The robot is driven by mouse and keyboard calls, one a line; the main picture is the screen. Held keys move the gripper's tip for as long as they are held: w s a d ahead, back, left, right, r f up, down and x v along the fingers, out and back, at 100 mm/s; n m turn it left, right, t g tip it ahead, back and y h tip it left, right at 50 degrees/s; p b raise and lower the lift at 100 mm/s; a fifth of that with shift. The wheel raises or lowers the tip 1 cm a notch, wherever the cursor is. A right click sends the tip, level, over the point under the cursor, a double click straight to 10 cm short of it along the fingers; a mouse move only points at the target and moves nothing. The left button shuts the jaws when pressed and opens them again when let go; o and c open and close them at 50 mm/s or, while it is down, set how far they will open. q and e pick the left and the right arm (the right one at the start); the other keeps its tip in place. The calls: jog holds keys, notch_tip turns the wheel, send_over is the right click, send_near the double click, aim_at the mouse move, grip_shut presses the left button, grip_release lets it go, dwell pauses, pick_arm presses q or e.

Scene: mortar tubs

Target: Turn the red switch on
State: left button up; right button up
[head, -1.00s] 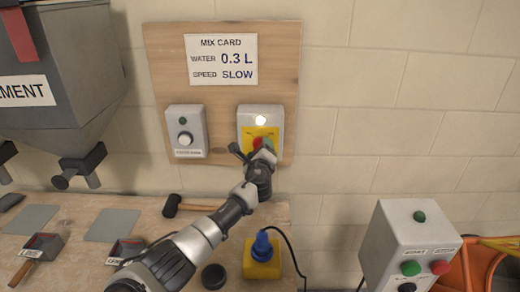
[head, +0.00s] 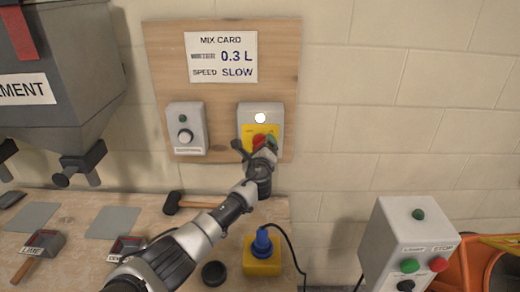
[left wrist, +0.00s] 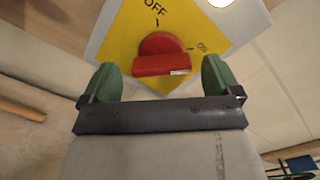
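The red switch (left wrist: 162,58) is a rotary knob on a yellow plate (left wrist: 120,45) marked OFF and ON in the left wrist view. Its grip bar lies across the picture, with a white mark at the end on the ON side. In the head view the red switch (head: 259,140) is partly hidden by my left gripper (head: 263,147). My left gripper (left wrist: 160,82) also shows in the left wrist view, its green fingers spread apart on both sides of the knob and slightly short of it, with nothing between them. My right gripper is not in view.
A white lamp (head: 260,118) glows above the switch. A grey box with a knob (head: 186,130) is on the same wooden board (head: 220,90). A hammer (head: 175,203), scoops and a blue plug on a yellow socket (head: 262,258) are on the bench. A button box (head: 400,235) stands right.

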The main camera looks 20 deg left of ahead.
pick_arm(q)
jog(key=v, duration=1)
jog(key=shift+s, duration=0.4)
jog(key=shift+d, duration=0.1)
